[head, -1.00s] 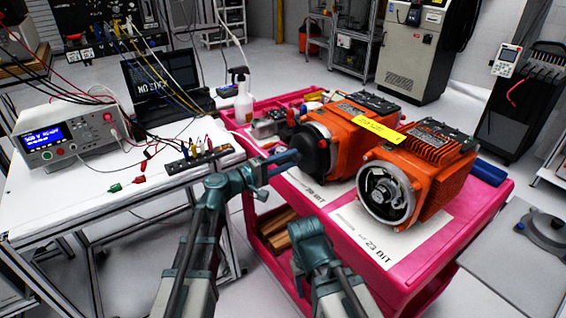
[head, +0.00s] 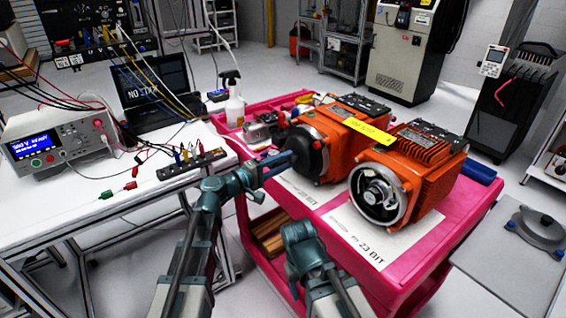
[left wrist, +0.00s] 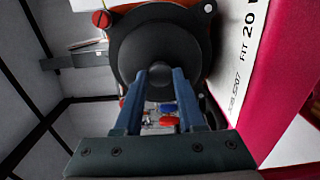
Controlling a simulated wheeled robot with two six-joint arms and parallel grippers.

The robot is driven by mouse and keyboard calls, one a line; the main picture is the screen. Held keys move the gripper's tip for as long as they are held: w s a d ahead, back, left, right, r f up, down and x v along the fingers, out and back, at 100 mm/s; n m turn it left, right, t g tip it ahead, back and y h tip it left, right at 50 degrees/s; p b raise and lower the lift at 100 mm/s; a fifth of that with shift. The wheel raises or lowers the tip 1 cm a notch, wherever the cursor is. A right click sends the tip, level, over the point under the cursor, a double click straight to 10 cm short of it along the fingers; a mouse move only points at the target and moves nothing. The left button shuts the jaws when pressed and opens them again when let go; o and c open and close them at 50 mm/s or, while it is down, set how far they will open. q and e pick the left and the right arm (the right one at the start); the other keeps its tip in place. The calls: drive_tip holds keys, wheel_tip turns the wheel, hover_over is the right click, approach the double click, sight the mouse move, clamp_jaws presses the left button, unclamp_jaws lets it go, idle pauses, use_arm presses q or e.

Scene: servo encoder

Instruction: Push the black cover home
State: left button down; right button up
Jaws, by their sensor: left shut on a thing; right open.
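The black cover (head: 306,158) is a round dark disc with a raised centre. It sits against the front of the left orange motor (head: 345,128), and I cannot tell if there is a gap behind it. In the left wrist view the cover (left wrist: 160,38) faces me. My left gripper (head: 288,160) reaches it from the left; its blue fingers (left wrist: 160,75) are shut on the cover's central hub. My right gripper (head: 300,236) is low in the middle, apart from the cart and motors; its fingers are hard to make out.
The right orange motor (head: 408,172) shows an open round front. Both motors stand on a pink cart (head: 445,225) with printed white sheets. A white bench (head: 60,215) with a meter (head: 60,140) and a terminal strip is at left.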

use_arm(q)
drive_tip(key=shift+c, duration=2.1)
unclamp_jaws()
drive_tip(key=shift+c, duration=0.5)
drive_tip(key=shift+a, duration=0.1)
drive_tip(key=shift+v, duration=1.15)
